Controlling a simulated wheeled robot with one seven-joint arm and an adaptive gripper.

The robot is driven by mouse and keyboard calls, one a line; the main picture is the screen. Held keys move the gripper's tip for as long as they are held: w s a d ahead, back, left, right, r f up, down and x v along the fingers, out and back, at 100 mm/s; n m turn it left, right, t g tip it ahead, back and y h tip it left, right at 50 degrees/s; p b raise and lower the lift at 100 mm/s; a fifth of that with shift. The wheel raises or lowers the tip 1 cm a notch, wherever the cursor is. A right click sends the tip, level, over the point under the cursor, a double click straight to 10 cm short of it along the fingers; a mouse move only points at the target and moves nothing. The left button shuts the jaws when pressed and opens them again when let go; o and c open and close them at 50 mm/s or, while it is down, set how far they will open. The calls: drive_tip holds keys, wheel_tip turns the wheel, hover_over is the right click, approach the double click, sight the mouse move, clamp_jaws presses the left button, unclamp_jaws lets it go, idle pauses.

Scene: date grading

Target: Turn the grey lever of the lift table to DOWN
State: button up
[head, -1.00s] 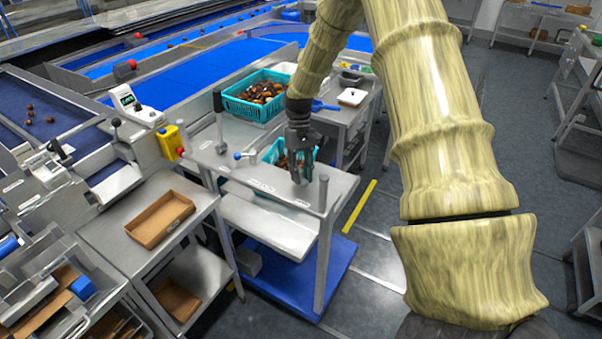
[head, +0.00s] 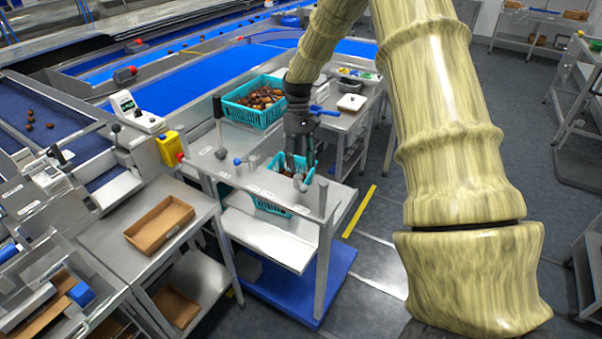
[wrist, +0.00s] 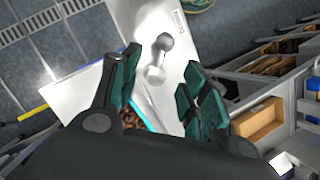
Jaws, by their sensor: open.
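The lift table (head: 228,182) has a steel top rail with small labels, a lower shelf and a blue base. The grey lever (head: 323,201) appears as an upright grey post at the rail's right end. In the wrist view a short grey lever with a rounded end (wrist: 157,66) stands over a pale plate, ahead of my fingertips and in the gap between them. My gripper (head: 302,165) is open and empty, above and behind the rail; its teal fingers (wrist: 158,95) are spread in the wrist view. I cannot tell whether they touch the lever. The lever's DOWN label is unreadable.
A black-topped post (head: 218,120) and a blue-knobbed handle (head: 238,161) stand on the table's left part. A teal basket of dates (head: 272,207) sits close below my gripper. Another date basket (head: 232,112) is behind. Floor to the right is open.

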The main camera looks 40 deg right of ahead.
drive_tip(key=shift+v, duration=2.9)
